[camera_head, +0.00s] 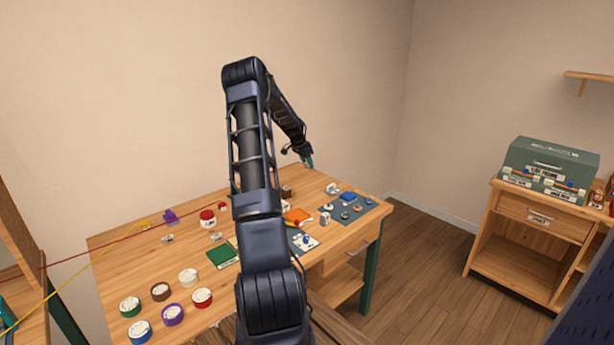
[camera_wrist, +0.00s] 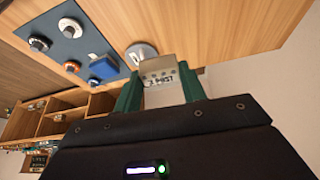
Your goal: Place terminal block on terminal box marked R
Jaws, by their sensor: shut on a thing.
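My gripper (camera_wrist: 160,92) has green fingers shut on a pale grey-white block (camera_wrist: 162,92), likely the terminal block. The block has small dark lettering and a row of dots on its top. In the head view my gripper (camera_head: 307,162) is above the back right of the table, and the block cannot be made out there. A light round piece (camera_wrist: 140,53) lies on the wood just beyond the block in the wrist view. I cannot make out a box marked R in either view.
A grey-blue mat (camera_wrist: 72,22) carries several dials and a blue box (camera_wrist: 103,68). The wooden table (camera_head: 120,262) also holds several round tins, a green pad (camera_head: 222,256) and an orange piece (camera_head: 298,215). A green case (camera_head: 550,165) stands on the cabinet at right.

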